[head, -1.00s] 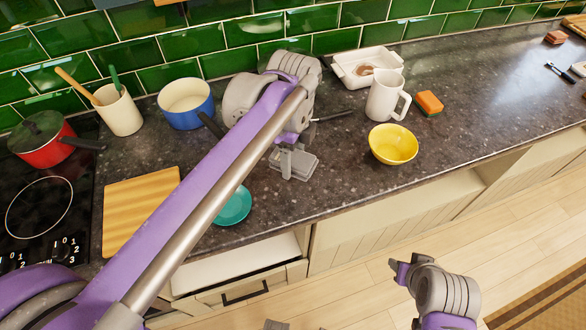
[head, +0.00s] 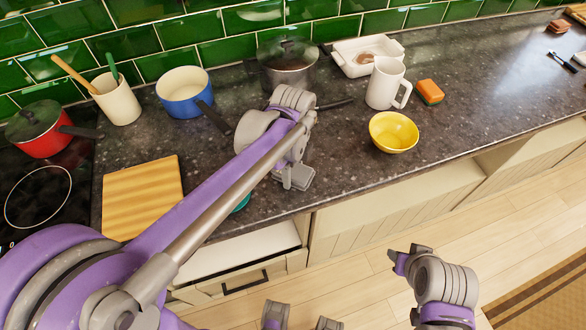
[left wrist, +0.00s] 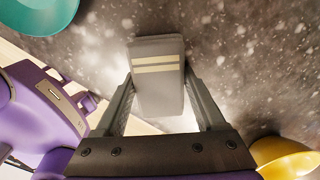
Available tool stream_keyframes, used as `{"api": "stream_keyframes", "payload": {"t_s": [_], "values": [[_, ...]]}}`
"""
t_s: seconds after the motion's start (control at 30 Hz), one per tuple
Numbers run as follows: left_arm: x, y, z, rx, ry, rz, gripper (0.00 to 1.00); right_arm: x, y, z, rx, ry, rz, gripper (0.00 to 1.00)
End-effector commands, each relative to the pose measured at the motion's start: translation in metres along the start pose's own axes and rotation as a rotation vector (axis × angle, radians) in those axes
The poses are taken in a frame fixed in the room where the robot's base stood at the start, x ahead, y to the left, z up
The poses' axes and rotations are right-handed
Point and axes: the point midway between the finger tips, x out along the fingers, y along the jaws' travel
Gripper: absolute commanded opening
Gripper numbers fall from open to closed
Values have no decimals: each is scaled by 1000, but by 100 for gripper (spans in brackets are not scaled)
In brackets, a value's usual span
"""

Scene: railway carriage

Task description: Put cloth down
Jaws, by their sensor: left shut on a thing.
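The cloth (left wrist: 158,75) is a grey folded block with two cream stripes, seen between my left fingers in the left wrist view. In the head view the cloth (head: 301,178) is small and partly hidden by the gripper. My left gripper (head: 288,180) is shut on it, over the dark worktop (head: 345,170) near its front edge. I cannot tell whether the cloth touches the worktop. My right arm shows at the lower right, in front of the cabinets; its fingers (head: 398,260) are too unclear to judge.
A yellow bowl (head: 393,132), white jug (head: 384,84) and orange sponge (head: 430,92) stand to the right. A lidded pot (head: 287,68) stands behind my gripper. A teal dish (left wrist: 38,14) and cutting board (head: 142,196) lie to the left. Worktop beside the cloth is clear.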

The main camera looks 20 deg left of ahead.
Motion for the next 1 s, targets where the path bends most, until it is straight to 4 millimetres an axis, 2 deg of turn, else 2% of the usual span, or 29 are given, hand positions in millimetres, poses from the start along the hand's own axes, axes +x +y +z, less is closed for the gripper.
{"api": "stream_keyframes", "payload": {"t_s": [0.3, 0.33, 0.47, 0.5, 0.57, 0.73, 1.0], "values": [[10, 1, 0, 0, 0, 1, 2, 6, 0, 6, 0, -4, 0, 45], [11, 1, 0, 0, 0, 1, 73, 6, 0, 6, 0, -4, 0, 45], [11, 1, -1, 0, 1, 2, 97, 6, 0, 5, 0, -4, 0, 45], [11, 1, -1, 0, 2, 2, 100, 6, 0, 5, 0, -4, 0, 45], [9, 2, -1, 0, 2, 2, 100, 5, 0, 4, 0, -3, 0, 45], [-11, 2, -1, 0, 3, 3, 100, -1, 0, -1, 0, 1, 0, 45], [-72, 0, 0, 0, 1, 1, 100, -6, 0, -6, 0, 5, 0, 45]]}}
